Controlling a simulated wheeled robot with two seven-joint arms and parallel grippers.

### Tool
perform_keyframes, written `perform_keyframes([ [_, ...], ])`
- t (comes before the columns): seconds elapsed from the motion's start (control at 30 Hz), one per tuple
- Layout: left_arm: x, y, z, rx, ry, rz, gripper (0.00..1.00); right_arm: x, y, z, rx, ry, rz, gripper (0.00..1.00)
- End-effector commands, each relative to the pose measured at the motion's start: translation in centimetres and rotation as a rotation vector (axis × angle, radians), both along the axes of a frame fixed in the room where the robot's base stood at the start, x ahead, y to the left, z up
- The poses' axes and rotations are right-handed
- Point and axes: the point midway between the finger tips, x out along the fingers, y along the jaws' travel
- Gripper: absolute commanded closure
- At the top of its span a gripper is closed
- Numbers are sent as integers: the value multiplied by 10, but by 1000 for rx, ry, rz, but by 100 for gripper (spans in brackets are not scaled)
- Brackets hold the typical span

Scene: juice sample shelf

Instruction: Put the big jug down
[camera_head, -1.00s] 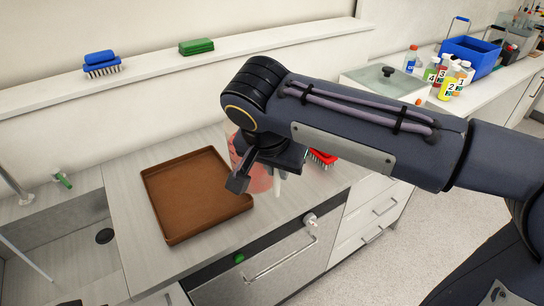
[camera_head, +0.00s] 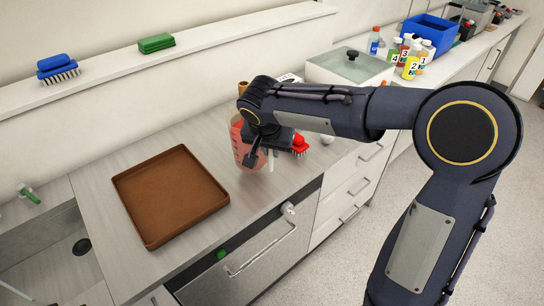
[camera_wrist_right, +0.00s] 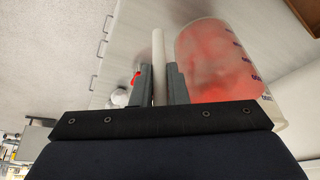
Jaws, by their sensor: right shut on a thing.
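The big jug (camera_head: 238,141) is translucent with red liquid in it. In the head view it is at the counter, right of the brown tray, partly hidden by my right gripper (camera_head: 262,158). In the right wrist view the jug (camera_wrist_right: 215,62) shows printed marks on its side, and its pale handle (camera_wrist_right: 159,60) runs between the fingers of my right gripper (camera_wrist_right: 160,82). The gripper is shut on that handle. The jug looks upright; I cannot tell whether its base touches the counter. My left gripper is not in view.
The empty brown tray (camera_head: 170,194) lies on the counter left of the jug. A red brush (camera_head: 300,145) is close on the jug's right. A lidded box (camera_head: 350,67) stands behind. A sink (camera_head: 45,250) is at the left.

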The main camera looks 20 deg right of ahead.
Motion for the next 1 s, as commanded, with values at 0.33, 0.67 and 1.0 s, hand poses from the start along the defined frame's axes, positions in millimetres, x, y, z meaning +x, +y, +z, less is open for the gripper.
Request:
perform_keyframes([
  [0.33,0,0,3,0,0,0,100,7,-6,-38,1,-2,0,100],
  [0.67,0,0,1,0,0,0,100,7,-5,-40,2,-4,1,100],
  [1.0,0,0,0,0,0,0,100,6,-5,-42,1,1,0,65],
])
